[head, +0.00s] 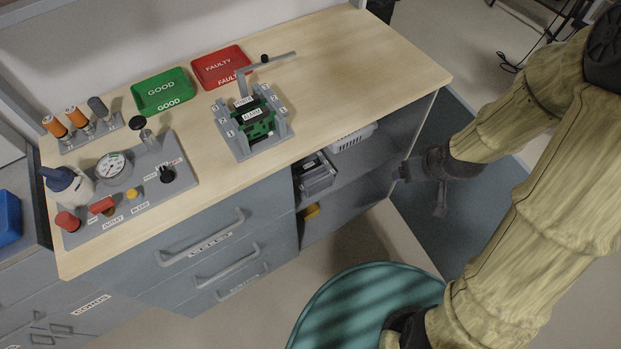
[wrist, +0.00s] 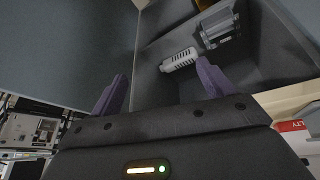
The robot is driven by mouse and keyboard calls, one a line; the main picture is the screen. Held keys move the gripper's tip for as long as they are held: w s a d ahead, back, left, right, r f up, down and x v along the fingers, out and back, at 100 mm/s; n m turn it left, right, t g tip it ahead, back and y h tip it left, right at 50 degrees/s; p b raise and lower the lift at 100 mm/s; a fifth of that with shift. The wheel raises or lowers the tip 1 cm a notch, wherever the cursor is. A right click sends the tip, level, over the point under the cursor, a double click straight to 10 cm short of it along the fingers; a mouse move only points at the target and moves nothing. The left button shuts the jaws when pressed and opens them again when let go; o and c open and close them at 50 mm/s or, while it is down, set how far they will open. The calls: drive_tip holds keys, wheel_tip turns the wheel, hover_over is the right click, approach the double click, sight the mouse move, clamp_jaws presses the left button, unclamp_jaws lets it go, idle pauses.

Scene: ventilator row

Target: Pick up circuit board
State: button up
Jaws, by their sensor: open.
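A green circuit board (head: 262,124) sits in a grey fixture (head: 241,148) on the wooden bench top, with a white label reading ALARM across it and numbered posts around it. A grey lever arm with a dark knob rises behind the board. My gripper (head: 424,186) is in front of the bench's right end, below the top and well to the right of the board. In the wrist view my gripper (wrist: 158,88) shows two separated fingers with nothing between them. The circuit board is not visible in the wrist view.
Behind the fixture lie a green GOOD tray (head: 163,92) and a red FAULTY tray (head: 221,67). A gauge panel (head: 135,192) stands at left. A teal round stool (head: 365,305) stands in front. The bench's right end is clear.

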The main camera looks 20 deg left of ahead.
drive_tip(key=w+a+f+n+t+y+b, duration=0.1)
drive_tip(key=a+f+y+b, duration=0.2)
drive_tip(key=a+f+b, duration=0.2)
drive_tip(key=w+a+f+n+t+y+b, duration=0.1)
drive_tip(key=a+f+b, duration=0.5)
drive_tip(key=f, duration=0.6)
drive_tip(key=w+a+f+n+t+y+b, duration=0.1)
drive_tip(key=a+f+n+t+y+b, duration=0.1)
drive_tip(key=a+f+y+b, duration=0.3)
wheel_tip(320, 180, down, 4)
drive_tip(key=a+b, duration=0.1)
drive_tip(key=b, duration=0.3)
drive_tip(key=shift+w+n+t+y, duration=0.15)
drive_tip(key=shift+n+t+y, duration=0.15)
drive_tip(key=shift+t+y, duration=0.1)
drive_tip(key=shift+a, duration=0.1)
drive_tip(key=b, duration=0.3)
approach(312, 166)
drive_tip(key=x, duration=0.5)
drive_tip(key=shift+w+a+f, duration=0.1)
drive_tip(key=shift+w+f, duration=0.1)
drive_tip(key=shift+f, duration=0.05)
drive_tip(key=shift+w+a, duration=0.1)
drive_tip(key=shift+b+x, duration=1)
drive_tip(key=shift+x, duration=1.55)
